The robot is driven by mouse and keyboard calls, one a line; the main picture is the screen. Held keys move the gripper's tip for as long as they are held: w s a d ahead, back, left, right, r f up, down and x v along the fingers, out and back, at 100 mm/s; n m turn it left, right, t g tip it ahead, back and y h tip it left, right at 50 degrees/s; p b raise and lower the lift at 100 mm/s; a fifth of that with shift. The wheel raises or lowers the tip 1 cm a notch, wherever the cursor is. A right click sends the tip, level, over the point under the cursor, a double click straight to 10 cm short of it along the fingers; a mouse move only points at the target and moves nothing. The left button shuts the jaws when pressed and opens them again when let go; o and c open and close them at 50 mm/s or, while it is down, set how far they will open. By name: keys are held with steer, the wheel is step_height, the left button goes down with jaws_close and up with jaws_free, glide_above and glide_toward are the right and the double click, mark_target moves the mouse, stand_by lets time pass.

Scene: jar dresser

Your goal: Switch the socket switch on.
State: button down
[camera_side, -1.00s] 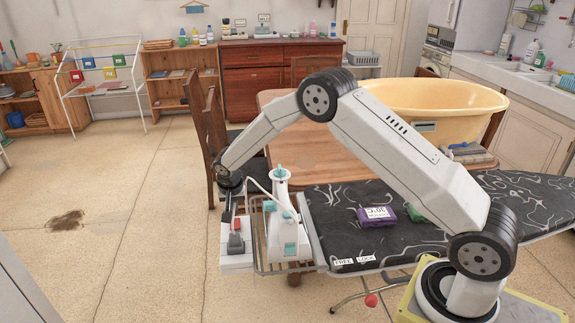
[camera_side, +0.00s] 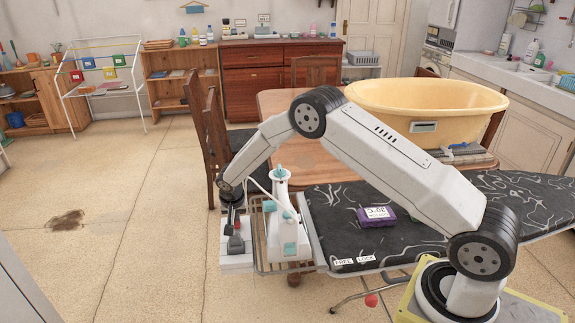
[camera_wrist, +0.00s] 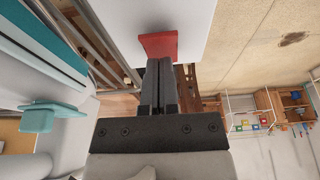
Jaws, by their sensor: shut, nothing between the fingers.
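The socket switch is a red rocker (camera_wrist: 160,45) on a white socket box (camera_wrist: 192,22) at the top of the wrist view. The white box (camera_side: 237,263) also shows in the side view, at the left end of the ironing board. My gripper (camera_wrist: 159,64) is shut and empty. Its fingertips are at the near edge of the red rocker in the wrist view; I cannot tell whether they touch it. Whether the switch is on or off is unclear.
A white steam iron (camera_side: 284,225) with teal parts stands on the wire rack right beside the box. A purple device (camera_side: 377,216) lies on the black patterned ironing board (camera_side: 330,215). Open floor lies left of the box.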

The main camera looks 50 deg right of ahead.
steer(key=shift+s+a+f, duration=0.15)
steer(key=shift+s, duration=0.1)
steer(key=shift+s+a, duration=0.45)
steer(key=shift+s, duration=0.05)
stand_by(0.6)
steer(key=shift+w+v, duration=0.2)
steer(key=shift+v, duration=0.8)
steer(key=v, duration=1.2)
steer(key=shift+s+a, duration=0.2)
steer(key=shift+s, duration=0.1)
